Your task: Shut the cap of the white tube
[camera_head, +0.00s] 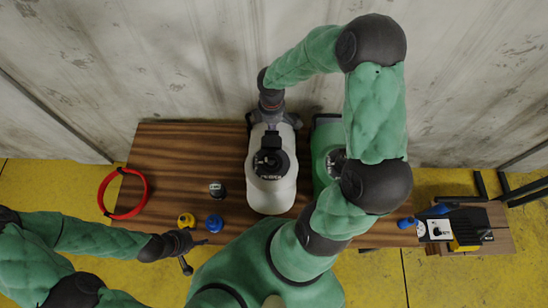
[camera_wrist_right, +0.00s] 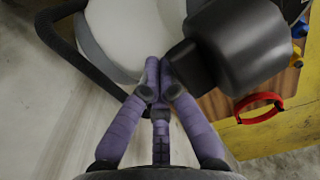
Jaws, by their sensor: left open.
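The white tube (camera_head: 271,196) lies across the table, its far end by the wall. The black cap and valve (camera_head: 270,164) are on top of it; the cap looks raised in the right wrist view (camera_wrist_right: 240,45). My right gripper (camera_head: 272,117) is over the tube's far end in the head view. Its purple fingers (camera_wrist_right: 160,63) are together at the tips, close beside the black cap, with nothing visible between them; whether they touch it cannot be told. My left gripper (camera_head: 196,252) is open and empty, off the table's near edge, left of the tube.
A red ring (camera_head: 146,190), a dark cap (camera_head: 217,189), a yellow cap (camera_head: 186,220) and a blue cap (camera_head: 214,222) lie left. The wooden table (camera_head: 185,150) is clear behind them.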

